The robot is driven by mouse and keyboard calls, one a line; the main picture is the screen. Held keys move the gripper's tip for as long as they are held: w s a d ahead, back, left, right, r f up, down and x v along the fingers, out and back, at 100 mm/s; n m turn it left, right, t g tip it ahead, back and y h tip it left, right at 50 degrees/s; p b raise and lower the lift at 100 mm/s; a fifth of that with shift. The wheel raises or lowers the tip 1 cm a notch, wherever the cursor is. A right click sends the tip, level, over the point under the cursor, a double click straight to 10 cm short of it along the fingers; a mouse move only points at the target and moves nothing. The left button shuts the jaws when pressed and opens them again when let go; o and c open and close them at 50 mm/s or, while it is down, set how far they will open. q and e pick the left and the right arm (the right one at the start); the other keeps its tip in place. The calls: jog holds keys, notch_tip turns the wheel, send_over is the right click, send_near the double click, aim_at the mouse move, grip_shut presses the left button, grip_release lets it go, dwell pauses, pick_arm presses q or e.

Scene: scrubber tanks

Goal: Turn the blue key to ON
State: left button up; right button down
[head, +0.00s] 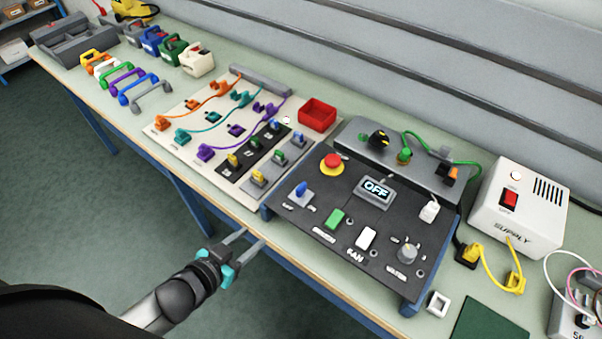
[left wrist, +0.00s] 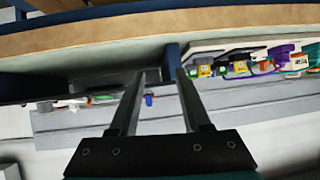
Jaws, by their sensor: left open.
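The blue key (head: 301,188) stands in a light grey square plate at the left of the black control panel (head: 285,210). A small blue thing, likely this key, shows between my fingers in the left wrist view (left wrist: 149,99). The panel's display (head: 376,189) reads OFF. My left gripper (head: 253,239) is open and empty, by the table's front edge, in front of the panel and short of the key. My left fingers also show in the left wrist view (left wrist: 158,78). My right gripper is not in view.
A red mushroom button (head: 331,163) stands behind the key, and a green switch (head: 335,218) to its right. A board with coloured plugs and other keys (head: 215,115) lies to the left. A red tray (head: 317,115) and a white supply box (head: 518,208) stand nearby.

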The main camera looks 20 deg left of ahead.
pick_arm(q)
jog(key=t+h+p, duration=0.1)
jog(key=h+p, duration=0.1)
send_near(297, 191)
jog(key=shift+m, duration=0.3)
jog(key=b+x, duration=0.1)
jog(key=x, duration=1)
jog(key=shift+w+d+f, duration=0.15)
jog(key=shift+w, duration=0.2)
grip_shut()
